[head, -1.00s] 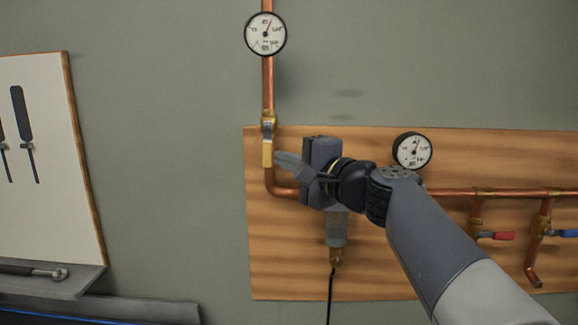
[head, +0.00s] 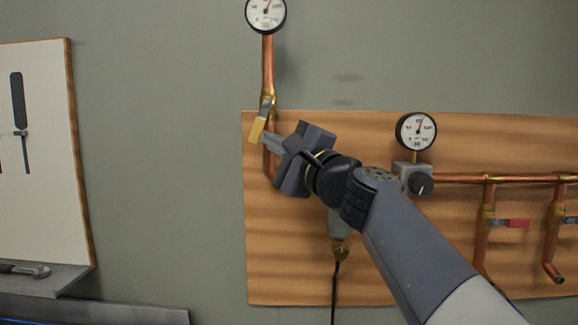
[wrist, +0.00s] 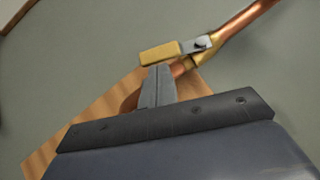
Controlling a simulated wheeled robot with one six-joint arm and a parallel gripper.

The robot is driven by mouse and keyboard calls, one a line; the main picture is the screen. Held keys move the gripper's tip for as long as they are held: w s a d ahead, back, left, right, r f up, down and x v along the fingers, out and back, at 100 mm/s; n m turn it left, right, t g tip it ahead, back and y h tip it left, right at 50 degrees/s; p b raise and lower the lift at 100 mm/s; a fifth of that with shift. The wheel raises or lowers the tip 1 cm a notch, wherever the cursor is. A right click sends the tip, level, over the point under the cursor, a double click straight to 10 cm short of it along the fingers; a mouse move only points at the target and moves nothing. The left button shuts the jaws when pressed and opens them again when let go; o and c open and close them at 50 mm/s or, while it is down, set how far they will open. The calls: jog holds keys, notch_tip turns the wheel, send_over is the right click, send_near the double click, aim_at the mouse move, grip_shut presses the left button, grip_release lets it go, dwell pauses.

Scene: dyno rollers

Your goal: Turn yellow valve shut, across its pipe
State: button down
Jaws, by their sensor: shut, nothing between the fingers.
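The yellow valve handle (head: 257,130) sits on a vertical copper pipe (head: 267,65) in the head view. It hangs down from its brass body (head: 267,101), tilted to the lower left, partway off the pipe's line. My gripper (head: 268,138) is shut and empty, its fingertips at the right side of the handle's lower end. In the wrist view the yellow handle (wrist: 174,52) lies just beyond the shut fingertips (wrist: 158,70). They look to be touching or nearly touching it; I cannot tell which. The pipe bend is partly hidden behind my gripper.
A round gauge (head: 266,12) is on the pipe above the valve. A wooden board (head: 290,270) carries another gauge (head: 416,131), a dark knob (head: 421,184), and a red-handled valve (head: 515,223) and a blue-handled one (head: 571,220) at right. Bare wall lies left of the yellow valve.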

aim_at(251, 136)
jog(key=a+m+t+b, duration=0.1)
jog(key=m+b, duration=0.1)
jog(key=b, duration=0.2)
jog(key=a+f+m+t+b, duration=0.1)
jog(key=m+t+b, duration=0.1)
jog(key=b, duration=0.3)
jog(key=shift+a, duration=0.2)
jog(key=shift+a+r+m+t+b, duration=0.3)
jog(key=shift+m+t+b, duration=0.25)
jog(key=shift+b, duration=0.45)
jog(key=shift+a+r, duration=0.2)
jog(key=shift+a+r+m+t+h+b, duration=0.55)
jog(key=shift+m+t+h+b, duration=0.35)
jog(key=shift+m, duration=0.5)
jog(key=shift+a+r+m+t+h+b, duration=0.4)
jog(key=shift+a+m+t+h+b, duration=0.3)
jog(key=shift+m+h+b, duration=0.6)
jog(key=shift+a+r+m+t+h+b, duration=0.5)
jog(key=shift+m+t+h+b, duration=0.3)
jog(key=shift+m, duration=0.75)
jog(key=shift+a+r, duration=0.1)
